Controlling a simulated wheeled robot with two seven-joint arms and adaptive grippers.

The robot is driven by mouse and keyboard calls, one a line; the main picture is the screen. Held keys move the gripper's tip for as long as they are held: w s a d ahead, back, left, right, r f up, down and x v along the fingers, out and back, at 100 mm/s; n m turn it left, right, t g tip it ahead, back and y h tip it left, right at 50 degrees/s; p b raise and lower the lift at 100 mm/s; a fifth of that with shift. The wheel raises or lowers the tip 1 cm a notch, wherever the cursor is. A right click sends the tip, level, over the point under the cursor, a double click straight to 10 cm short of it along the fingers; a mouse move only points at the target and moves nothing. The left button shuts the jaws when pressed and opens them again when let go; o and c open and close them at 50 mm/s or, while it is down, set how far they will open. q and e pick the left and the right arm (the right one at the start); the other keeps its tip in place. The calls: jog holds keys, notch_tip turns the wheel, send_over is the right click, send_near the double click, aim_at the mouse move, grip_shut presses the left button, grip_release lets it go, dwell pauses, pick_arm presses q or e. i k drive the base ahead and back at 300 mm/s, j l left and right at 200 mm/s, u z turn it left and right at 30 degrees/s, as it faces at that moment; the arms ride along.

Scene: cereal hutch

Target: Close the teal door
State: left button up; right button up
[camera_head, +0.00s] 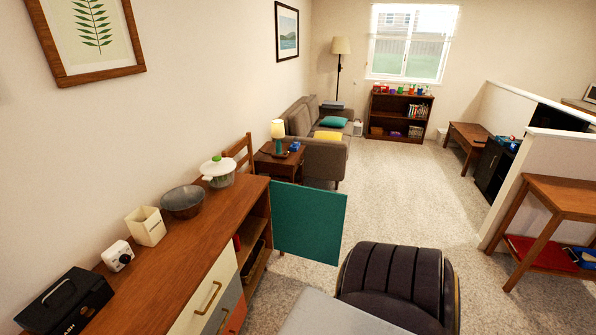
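The teal door (309,222) stands wide open at the far end of the long wooden cabinet (190,250) on the left. It sticks out to the right from the cabinet's front, over the carpet. The open compartment (257,250) beside it shows shelves with a red item and a dark item inside. No handle shows on the side of the door that I see. Neither of my grippers is in view.
On the cabinet top are a black box (65,303), a white device (117,256), a cream container (146,226), a dark bowl (183,202) and a lidded pot (218,172). Carpet beyond is clear.

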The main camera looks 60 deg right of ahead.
aim_at(308, 222)
jog(key=l, duration=0.55)
jog(key=k+l+u, duration=0.1)
jog(key=l, duration=0.95)
jog(key=k+l+u, duration=0.1)
jog(key=l, duration=0.4)
jog(key=k+l, duration=0.1)
jog(key=l, duration=0.45)
jog(key=k+l+u, duration=0.1)
jog(key=l, duration=0.3)
jog(key=k+l, duration=0.15)
jog(key=l, duration=0.3)
jog(key=k+l+u, duration=0.15)
jog(key=l, duration=0.25)
jog(key=k+l+u, duration=0.1)
jog(key=l, duration=0.3)
jog(key=k+l, duration=0.15)
jog(key=l, duration=0.25)
jog(key=k+l+u, duration=0.15)
jog(key=l, duration=0.2)
jog(key=l+u, duration=0.1)
jog(key=l, duration=0.5)
jog(key=k+l+u, duration=0.1)
jog(key=l, duration=1)
jog(key=i+l, duration=0.1)
jog(key=l, duration=0.4)
